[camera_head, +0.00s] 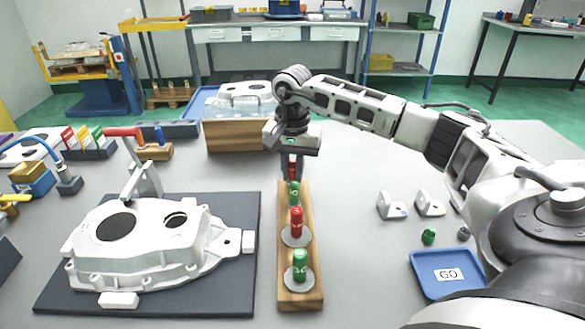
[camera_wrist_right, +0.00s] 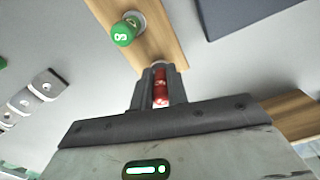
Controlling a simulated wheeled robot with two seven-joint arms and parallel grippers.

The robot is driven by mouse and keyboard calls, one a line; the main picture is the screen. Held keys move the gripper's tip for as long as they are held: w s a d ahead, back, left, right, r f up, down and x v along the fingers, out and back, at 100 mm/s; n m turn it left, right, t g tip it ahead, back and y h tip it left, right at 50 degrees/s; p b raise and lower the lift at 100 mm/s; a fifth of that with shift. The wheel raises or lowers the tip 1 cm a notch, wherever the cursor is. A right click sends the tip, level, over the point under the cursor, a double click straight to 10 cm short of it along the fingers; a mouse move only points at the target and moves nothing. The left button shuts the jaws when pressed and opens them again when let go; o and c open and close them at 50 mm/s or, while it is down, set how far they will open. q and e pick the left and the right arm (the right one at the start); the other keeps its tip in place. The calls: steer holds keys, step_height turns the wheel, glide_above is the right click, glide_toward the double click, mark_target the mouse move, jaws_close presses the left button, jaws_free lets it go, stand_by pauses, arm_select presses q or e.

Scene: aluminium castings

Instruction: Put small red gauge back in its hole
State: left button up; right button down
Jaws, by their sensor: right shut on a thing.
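My right gripper (camera_head: 292,160) points down over the far end of the wooden gauge block (camera_head: 311,262). It is shut on the small red gauge (camera_head: 292,173), which also shows between the fingers in the right wrist view (camera_wrist_right: 160,90). The gauge's lower end is at the block's far end; I cannot tell whether it sits in the hole. A small green gauge (camera_head: 294,193) stands just in front of it on the block. A large red gauge (camera_head: 296,221) and a large green gauge (camera_head: 300,264) stand on grey discs nearer. My left gripper is out of view.
A white casting (camera_head: 150,245) lies on a dark mat (camera_head: 180,305) left of the block. A blue GO tray (camera_head: 432,262), small green and grey parts and two white brackets (camera_head: 391,206) lie to the right. Bare table lies between block and brackets.

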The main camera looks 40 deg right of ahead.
steer(key=shift+f, duration=0.4)
steer(key=c, duration=1.3)
jaws_free()
step_height(320, 180, up, 16)
